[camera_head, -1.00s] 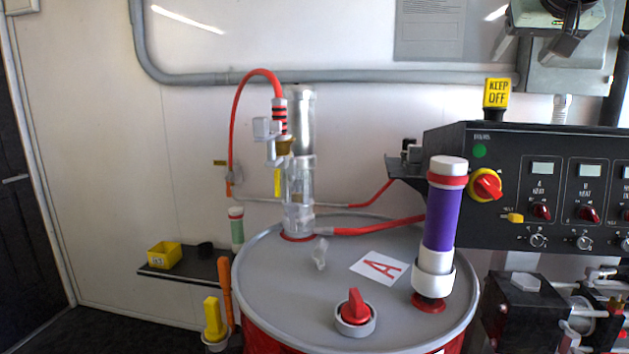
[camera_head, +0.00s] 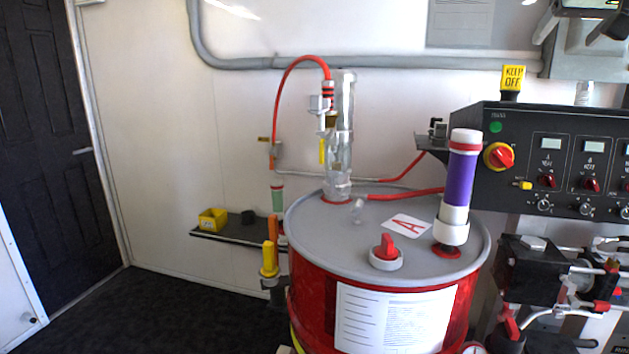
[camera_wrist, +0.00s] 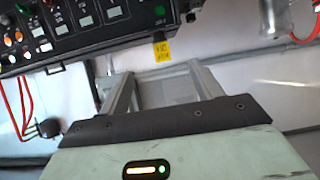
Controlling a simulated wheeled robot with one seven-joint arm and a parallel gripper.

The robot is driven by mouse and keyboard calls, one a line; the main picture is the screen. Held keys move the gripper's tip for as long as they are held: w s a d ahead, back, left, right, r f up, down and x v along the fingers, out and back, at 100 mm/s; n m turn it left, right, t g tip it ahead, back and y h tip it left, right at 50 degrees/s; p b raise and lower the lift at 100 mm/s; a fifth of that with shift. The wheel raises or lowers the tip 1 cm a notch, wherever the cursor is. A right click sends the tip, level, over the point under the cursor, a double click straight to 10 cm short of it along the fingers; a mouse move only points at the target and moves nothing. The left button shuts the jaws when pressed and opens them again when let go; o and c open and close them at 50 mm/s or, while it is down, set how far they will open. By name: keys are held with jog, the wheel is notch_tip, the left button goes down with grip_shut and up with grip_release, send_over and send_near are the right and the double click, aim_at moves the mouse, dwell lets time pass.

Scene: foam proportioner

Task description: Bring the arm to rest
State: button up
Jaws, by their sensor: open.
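My gripper (camera_wrist: 165,75) shows only in the wrist view. Its two grey fingers stand apart with a gap between them, and I see nothing held in it. The dark control panel (camera_wrist: 85,25) lies beyond it at the upper left of that view, with a yellow tag (camera_wrist: 161,52) hanging just past the fingers. No part of my arm shows in the head view.
A red drum (camera_head: 313,290) with a grey lid stands at centre right, bearing a clear pump tube (camera_head: 342,120) and a purple cylinder (camera_head: 459,178). A low shelf (camera_head: 236,234) holds a yellow bin (camera_head: 212,219). Dark floor (camera_head: 165,310) and a black door (camera_head: 40,130) are left.

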jog(key=s+a+f+n+g+y, duration=0.2)
jog(key=s+a+f+n+g, duration=0.1)
jog(key=a+f, duration=0.7)
jog(key=s+a+f+n+g+y, duration=0.2)
jog(key=a+f, duration=0.7)
jog(key=f, duration=0.3)
jog(key=s+a+f+n+g, duration=0.3)
jog(key=s+f, duration=0.6)
jog(key=s, duration=0.3)
jog(key=s+a+f+n+g, duration=0.2)
jog(key=s+a+f+g, duration=0.1)
jog(key=s+f, duration=0.6)
jog(key=s, duration=0.2)
jog(key=shift+s+f+n+g, duration=0.3)
jog(key=shift+s+n+g, duration=0.05)
jog(key=shift+n+g, duration=0.05)
jog(key=shift+a, duration=0.1)
